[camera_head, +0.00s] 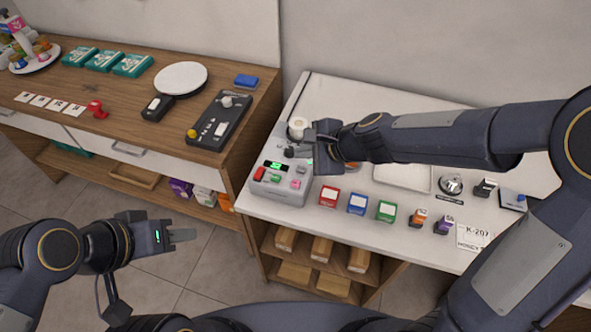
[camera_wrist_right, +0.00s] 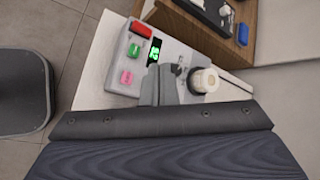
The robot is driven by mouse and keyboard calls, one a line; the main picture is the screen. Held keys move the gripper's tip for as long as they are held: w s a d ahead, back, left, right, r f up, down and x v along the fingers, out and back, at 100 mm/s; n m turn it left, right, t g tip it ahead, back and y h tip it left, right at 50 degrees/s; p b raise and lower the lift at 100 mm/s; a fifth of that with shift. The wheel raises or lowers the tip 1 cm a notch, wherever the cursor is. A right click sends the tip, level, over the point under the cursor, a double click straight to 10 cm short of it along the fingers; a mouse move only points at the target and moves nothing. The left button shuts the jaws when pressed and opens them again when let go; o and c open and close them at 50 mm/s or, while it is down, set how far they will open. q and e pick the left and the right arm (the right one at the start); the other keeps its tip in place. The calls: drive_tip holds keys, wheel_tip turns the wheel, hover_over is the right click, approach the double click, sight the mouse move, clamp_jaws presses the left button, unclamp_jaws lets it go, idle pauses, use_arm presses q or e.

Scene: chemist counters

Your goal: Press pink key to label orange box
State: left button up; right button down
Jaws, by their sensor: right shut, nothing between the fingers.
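The grey label machine (camera_head: 276,190) stands at the left end of the white counter. It has a red key, a green key, a pink key (camera_head: 296,184) and a lit green display. My right gripper (camera_head: 306,158) is shut and empty, above the back part of the machine. In the right wrist view its fingers (camera_wrist_right: 160,86) are beside the display, and the pink key (camera_wrist_right: 126,78) lies clear to their left. A small orange box (camera_head: 419,218) stands near the counter's front edge, left of a purple one. My left gripper (camera_head: 183,236) hangs over the floor, holding nothing visible.
A white label roll (camera_head: 297,127) sits at the machine's back. Red, blue and green boxes (camera_head: 357,204) stand right of the machine. My right arm hides part of the counter behind them. A wooden counter (camera_head: 150,105) with several items adjoins on the left.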

sight(300, 185)
use_arm(q)
drive_tip(key=shift+r, duration=0.3)
use_arm(e)
drive_tip(key=shift+w+a+f+m, duration=0.3)
drive_tip(key=shift+a+f+m, duration=0.05)
drive_tip(key=shift+a+m, duration=0.1)
drive_tip(key=shift+f, duration=0.1)
